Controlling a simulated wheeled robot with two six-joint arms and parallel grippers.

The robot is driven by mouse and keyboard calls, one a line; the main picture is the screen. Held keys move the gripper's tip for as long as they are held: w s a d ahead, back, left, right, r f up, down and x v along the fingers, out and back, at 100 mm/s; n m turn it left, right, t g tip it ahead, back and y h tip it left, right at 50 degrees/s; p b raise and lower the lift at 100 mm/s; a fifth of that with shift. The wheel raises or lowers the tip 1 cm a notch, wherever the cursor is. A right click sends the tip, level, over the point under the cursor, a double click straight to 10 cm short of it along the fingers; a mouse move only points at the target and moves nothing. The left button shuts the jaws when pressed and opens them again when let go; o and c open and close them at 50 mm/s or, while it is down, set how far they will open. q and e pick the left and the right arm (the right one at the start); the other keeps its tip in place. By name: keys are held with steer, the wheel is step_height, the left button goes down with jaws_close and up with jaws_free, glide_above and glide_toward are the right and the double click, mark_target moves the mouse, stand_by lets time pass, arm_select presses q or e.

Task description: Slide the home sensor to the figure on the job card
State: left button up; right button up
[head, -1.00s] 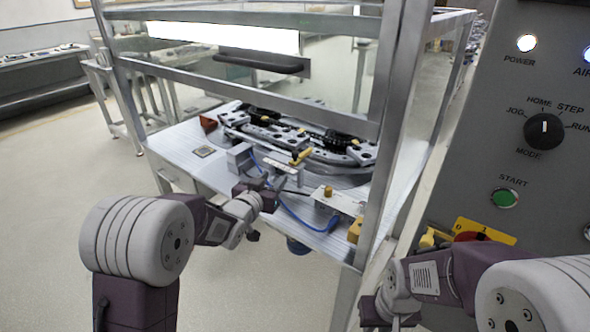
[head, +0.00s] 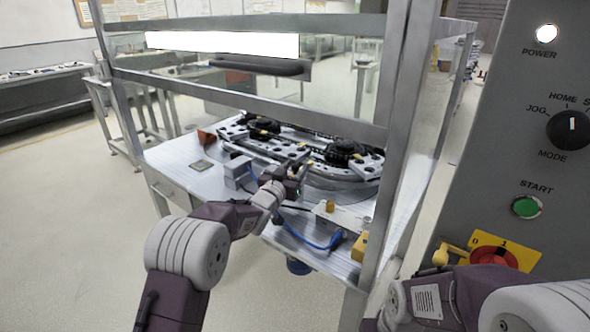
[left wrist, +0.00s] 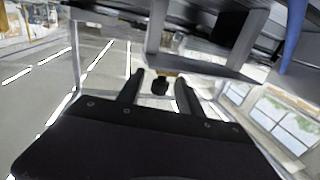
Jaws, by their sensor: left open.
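My left gripper (head: 298,176) is over the front of the ring track (head: 345,185), at the small parts on its near side. In the left wrist view its two fingers (left wrist: 160,82) stand apart. A small dark block (left wrist: 160,87) with a yellowish edge shows between them; I cannot tell if they touch it. It may be the home sensor, which the gripper largely hides in the head view. A small flat plate (head: 201,165) lies at the left of the table; I cannot tell if it is the job card, and no figure is readable. My right gripper is out of view.
The metal frame (head: 398,120) around the table has a post right of the track and bars above. A control panel (head: 520,120) stands at the right.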

arm_select(q)
jaws_close()
stand_by(1.4)
